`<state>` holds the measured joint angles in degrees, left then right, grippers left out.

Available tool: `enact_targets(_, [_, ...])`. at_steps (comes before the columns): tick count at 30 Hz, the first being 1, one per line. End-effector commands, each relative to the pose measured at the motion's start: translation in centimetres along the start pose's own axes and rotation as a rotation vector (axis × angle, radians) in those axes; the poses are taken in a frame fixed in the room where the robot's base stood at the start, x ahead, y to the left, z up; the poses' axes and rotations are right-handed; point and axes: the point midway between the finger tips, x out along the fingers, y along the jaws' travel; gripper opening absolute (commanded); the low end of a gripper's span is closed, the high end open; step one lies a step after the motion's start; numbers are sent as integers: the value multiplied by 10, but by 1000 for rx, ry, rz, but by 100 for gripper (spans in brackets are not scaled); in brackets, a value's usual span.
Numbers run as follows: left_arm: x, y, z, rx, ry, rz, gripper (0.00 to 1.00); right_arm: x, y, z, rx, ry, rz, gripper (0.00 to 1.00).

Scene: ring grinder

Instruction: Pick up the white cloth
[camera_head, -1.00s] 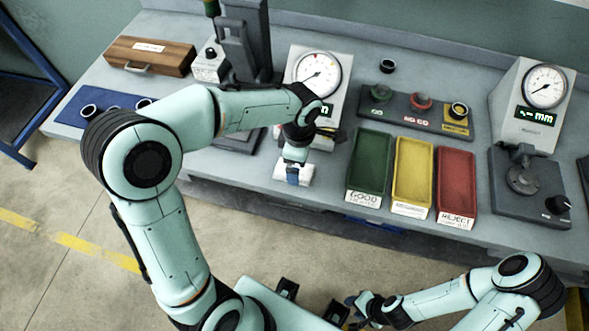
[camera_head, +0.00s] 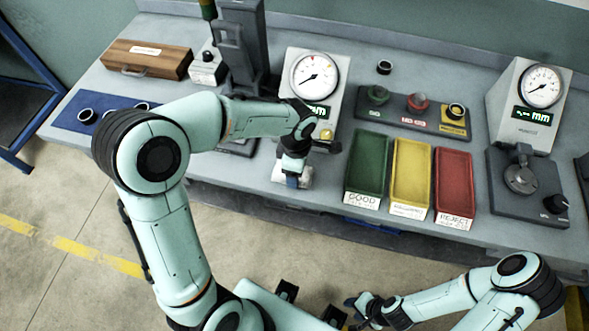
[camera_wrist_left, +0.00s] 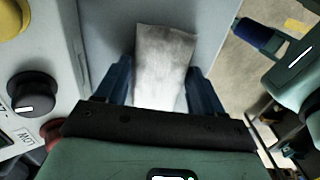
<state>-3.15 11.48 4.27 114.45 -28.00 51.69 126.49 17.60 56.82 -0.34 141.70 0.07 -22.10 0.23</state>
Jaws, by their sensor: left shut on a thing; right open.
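The white cloth (camera_wrist_left: 163,55) shows as a greyish-white strip between the two blue fingers of my left gripper (camera_wrist_left: 162,80) in the left wrist view. In the head view, the left gripper (camera_head: 291,181) is at the front edge of the bench, below the left dial gauge, with the cloth (camera_head: 306,176) showing beside its fingers. It is shut on the cloth. The fingers cover part of the cloth, and I cannot tell whether it is clear of the bench. My right gripper (camera_head: 357,310) is open and empty, low in front of the bench.
Green (camera_head: 367,165), yellow (camera_head: 410,172) and red (camera_head: 453,182) trays stand right of the left gripper. The left dial gauge (camera_head: 313,80) is close behind it. A wooden box (camera_head: 147,60) and blue mat (camera_head: 68,112) are at left. A second gauge (camera_head: 535,90) stands at right.

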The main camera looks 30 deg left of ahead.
Motion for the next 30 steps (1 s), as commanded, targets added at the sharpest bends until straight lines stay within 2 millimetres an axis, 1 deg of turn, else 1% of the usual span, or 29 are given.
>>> enact_targets(5, [-11,1,0,0,-1,3,39,-1,-1,0,0,1,0,43])
enact_targets(8, [-25,1,0,2,-1,6,39,-3,-1,-1,-1,2,-1,43])
enact_targets(11, [-46,2,1,-1,-3,8,39,-5,-2,-2,-1,3,-1,43])
enact_targets(14, [-75,2,1,1,-3,10,39,-9,-4,-4,-2,6,-2,43])
enact_targets(18, [-118,2,1,1,-4,10,39,-15,-8,-7,-4,10,-4,43])
enact_targets(21, [-145,2,1,0,-4,8,39,-20,-10,-9,-5,14,-5,43])
enact_targets(25, [-172,1,1,1,-3,5,39,-25,-13,-12,-6,18,-6,43])
enact_targets(27, [-183,1,1,2,-2,4,39,-27,-14,-13,-7,20,-7,43])
enact_targets(30, [-194,1,1,1,-1,3,39,-29,-15,-15,-8,22,-7,43])
